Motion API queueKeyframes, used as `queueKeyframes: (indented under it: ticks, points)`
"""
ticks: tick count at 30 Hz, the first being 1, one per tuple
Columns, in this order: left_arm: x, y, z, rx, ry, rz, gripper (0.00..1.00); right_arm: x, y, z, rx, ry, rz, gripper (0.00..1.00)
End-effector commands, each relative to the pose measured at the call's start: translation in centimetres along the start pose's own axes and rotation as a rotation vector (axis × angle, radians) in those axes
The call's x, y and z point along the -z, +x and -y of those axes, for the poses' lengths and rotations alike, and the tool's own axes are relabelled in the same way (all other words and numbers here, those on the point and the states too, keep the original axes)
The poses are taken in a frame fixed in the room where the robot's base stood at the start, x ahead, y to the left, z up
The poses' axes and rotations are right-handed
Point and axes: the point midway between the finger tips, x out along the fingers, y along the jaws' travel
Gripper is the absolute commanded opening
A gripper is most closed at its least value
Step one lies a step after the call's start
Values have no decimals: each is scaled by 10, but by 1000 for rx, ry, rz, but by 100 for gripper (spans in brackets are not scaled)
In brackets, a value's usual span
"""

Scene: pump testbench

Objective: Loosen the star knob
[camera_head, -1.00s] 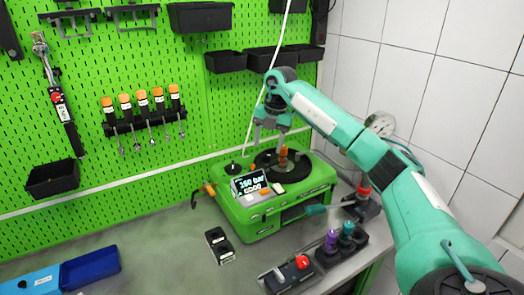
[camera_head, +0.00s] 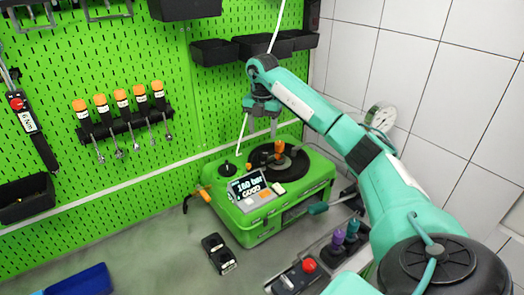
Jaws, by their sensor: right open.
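The green pump testbench (camera_head: 262,222) stands on the grey bench against the pegboard. A small black knob (camera_head: 228,170) sits on its top at the left, behind the display; it may be the star knob, but its shape is too small to tell. A black round plate (camera_head: 262,159) with an upright orange-and-brown fitting (camera_head: 279,149) is on the top at the right. My right gripper (camera_head: 260,124) points down above the back of the testbench, open and empty, apart from the knob and to its right. My left gripper is not in view.
A display (camera_head: 247,184) reads 160 bar. An orange-handled lever (camera_head: 204,196) juts out at the left. A black two-hole holder (camera_head: 219,253), a red-button box (camera_head: 303,272) and purple and teal bottles (camera_head: 337,240) stand in front. Orange-handled tools (camera_head: 120,103) hang on the pegboard.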

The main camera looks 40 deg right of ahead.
Motion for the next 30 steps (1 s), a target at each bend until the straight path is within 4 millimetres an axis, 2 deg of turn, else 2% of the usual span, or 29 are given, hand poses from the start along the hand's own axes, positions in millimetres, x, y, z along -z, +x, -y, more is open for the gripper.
queueKeyframes:
  ticks: [9, 18, 29, 30]
  points:
    - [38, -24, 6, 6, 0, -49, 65, 1, 50, 0, 3, -2, -3, 55]
    - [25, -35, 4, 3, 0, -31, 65, 0, 84, 0, -1, 0, 0, 55]
    - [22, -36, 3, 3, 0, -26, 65, 0, 90, 0, -1, -1, 1, 55]
    - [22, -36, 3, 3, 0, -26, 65, 0, 90, 0, -1, -1, 1, 49]
